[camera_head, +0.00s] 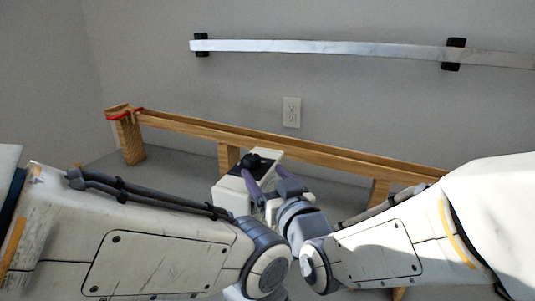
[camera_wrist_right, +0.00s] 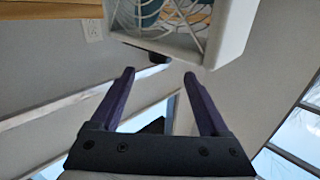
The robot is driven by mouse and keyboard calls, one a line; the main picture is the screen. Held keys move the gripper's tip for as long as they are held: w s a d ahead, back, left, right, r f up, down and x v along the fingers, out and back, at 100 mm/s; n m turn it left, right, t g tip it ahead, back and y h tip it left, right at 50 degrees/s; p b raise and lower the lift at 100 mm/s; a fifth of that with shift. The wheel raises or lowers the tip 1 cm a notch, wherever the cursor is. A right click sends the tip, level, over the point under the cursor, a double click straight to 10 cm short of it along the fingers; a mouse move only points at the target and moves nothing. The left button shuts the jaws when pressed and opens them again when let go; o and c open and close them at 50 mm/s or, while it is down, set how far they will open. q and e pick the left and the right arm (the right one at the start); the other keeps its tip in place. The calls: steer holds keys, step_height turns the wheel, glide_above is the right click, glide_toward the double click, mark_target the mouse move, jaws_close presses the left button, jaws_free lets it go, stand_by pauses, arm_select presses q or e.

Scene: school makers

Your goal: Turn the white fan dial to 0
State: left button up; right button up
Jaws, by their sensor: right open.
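The white fan (camera_head: 228,192) is a box-shaped unit in the lower middle of the head view, partly hidden by my right gripper. A black dial (camera_head: 254,162) sits on its top. The right wrist view shows the fan's white frame (camera_wrist_right: 233,30) with a wire grille, and the dark dial (camera_wrist_right: 158,57) at the frame's edge. My right gripper (camera_head: 262,177) has purple fingers, spread apart and empty. In the wrist view its fingertips (camera_wrist_right: 159,75) lie on either side of the dial's line, just short of it. The dial's setting is not readable. My left gripper is hidden.
A long wooden rail (camera_head: 290,145) on posts runs behind the fan, with a red band (camera_head: 125,114) at its left end. An outlet (camera_head: 291,112) and a metal strip (camera_head: 320,48) are on the grey wall. My two forearms fill the foreground.

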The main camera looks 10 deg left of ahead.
mark_target(255, 161)
steer(key=p+x, duration=0.1)
steer(key=x, duration=0.7)
steer(key=shift+w+a, duration=0.2)
steer(key=shift+w, duration=0.1)
jaws_close()
